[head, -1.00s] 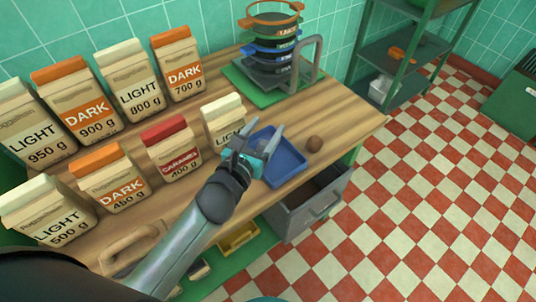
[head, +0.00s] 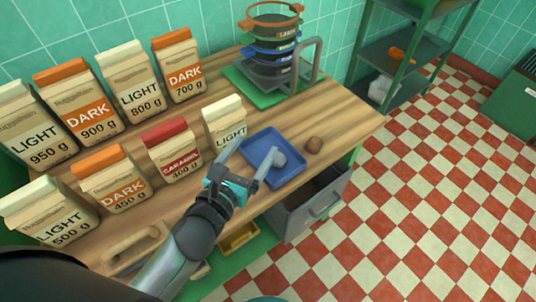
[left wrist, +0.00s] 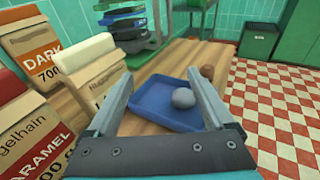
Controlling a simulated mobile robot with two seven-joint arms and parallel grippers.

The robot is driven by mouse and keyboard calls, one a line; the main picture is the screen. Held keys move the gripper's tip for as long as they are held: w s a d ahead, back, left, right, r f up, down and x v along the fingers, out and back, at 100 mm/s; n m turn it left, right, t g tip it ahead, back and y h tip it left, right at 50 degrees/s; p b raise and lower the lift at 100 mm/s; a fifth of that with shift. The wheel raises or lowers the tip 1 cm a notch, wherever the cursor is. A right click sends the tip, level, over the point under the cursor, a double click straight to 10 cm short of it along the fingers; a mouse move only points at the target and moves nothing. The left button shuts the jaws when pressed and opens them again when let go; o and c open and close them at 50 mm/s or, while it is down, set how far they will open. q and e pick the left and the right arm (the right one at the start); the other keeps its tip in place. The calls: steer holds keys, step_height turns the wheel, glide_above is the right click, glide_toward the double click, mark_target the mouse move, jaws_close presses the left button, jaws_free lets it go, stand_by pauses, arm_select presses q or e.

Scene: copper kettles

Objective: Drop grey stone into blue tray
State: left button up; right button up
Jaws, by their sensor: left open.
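The grey stone (head: 279,159) lies in the blue tray (head: 262,143) on the wooden counter. In the left wrist view the stone (left wrist: 183,98) rests on the floor of the tray (left wrist: 152,106), toward its right side. My left gripper (head: 250,165) is open and empty at the near left side of the tray, its fingers spread and apart from the stone. In the left wrist view its fingers (left wrist: 158,95) frame the tray.
A brown stone (head: 314,145) sits on the counter just right of the tray. Several paper bags (head: 171,150) stand to the left. A sieve stack (head: 272,50) stands on a green base behind.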

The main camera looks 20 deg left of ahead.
arm_select(q)
steer(key=v, duration=0.8)
steer(key=shift+s, duration=0.3)
